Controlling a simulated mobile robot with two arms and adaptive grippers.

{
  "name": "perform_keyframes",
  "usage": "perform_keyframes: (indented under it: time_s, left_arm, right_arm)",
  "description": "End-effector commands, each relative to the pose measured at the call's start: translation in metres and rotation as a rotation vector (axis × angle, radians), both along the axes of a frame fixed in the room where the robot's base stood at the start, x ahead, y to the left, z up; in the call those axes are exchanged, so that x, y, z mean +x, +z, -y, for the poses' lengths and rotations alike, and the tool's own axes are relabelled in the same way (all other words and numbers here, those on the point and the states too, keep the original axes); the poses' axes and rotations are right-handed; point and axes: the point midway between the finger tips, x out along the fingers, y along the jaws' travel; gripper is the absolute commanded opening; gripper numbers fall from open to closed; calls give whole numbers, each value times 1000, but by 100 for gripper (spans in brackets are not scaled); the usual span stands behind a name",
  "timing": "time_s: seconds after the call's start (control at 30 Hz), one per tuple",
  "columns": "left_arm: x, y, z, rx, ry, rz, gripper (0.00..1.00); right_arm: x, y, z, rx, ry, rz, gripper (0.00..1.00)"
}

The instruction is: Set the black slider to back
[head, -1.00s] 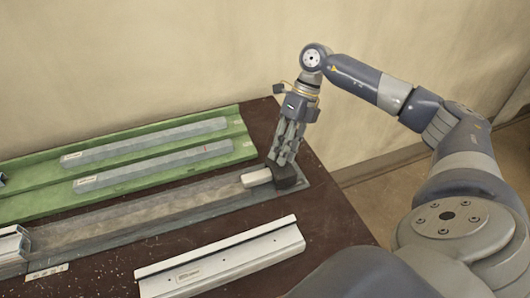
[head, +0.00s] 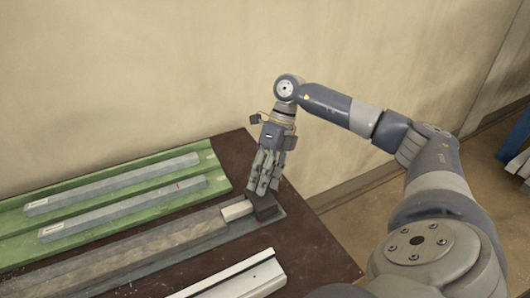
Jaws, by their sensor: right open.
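The black slider (head: 267,208) is a small dark block at the right end of the long grey rail (head: 150,252). It sits beside a pale block (head: 237,210) on the same rail. My right gripper (head: 263,188) points down with its fingers at the slider's top. The fingers are apart and partly cover the slider; whether they touch it I cannot tell. My left gripper is out of view.
A green tray (head: 215,167) with two grey bars (head: 115,184) lies behind the rail. A white profile (head: 235,280) lies in front. The dark brown table (head: 310,250) is bare at the right, and a beige wall (head: 120,80) stands behind.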

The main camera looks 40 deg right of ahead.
Motion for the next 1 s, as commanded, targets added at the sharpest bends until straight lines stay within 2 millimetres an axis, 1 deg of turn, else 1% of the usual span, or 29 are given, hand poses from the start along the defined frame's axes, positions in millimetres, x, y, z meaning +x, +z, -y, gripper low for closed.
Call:
perform_keyframes:
  time_s: [0.03,0.13,0.23,0.5,0.63,0.8,1.0]
  left_arm:
    - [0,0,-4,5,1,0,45]
    - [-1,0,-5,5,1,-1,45]
    - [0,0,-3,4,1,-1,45]
    - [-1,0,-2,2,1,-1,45]
    - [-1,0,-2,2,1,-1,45]
    - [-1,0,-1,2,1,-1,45]
    - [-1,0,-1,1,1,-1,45]
  right_arm:
    - [0,0,0,1,1,0,45]
    - [1,5,2,1,0,2,45]
    - [3,17,8,2,-1,4,45]
    - [7,70,34,3,-4,5,45]
    - [9,90,45,3,-3,5,45]
    - [9,104,53,1,-2,2,45]
    - [9,108,55,1,-1,0,45]
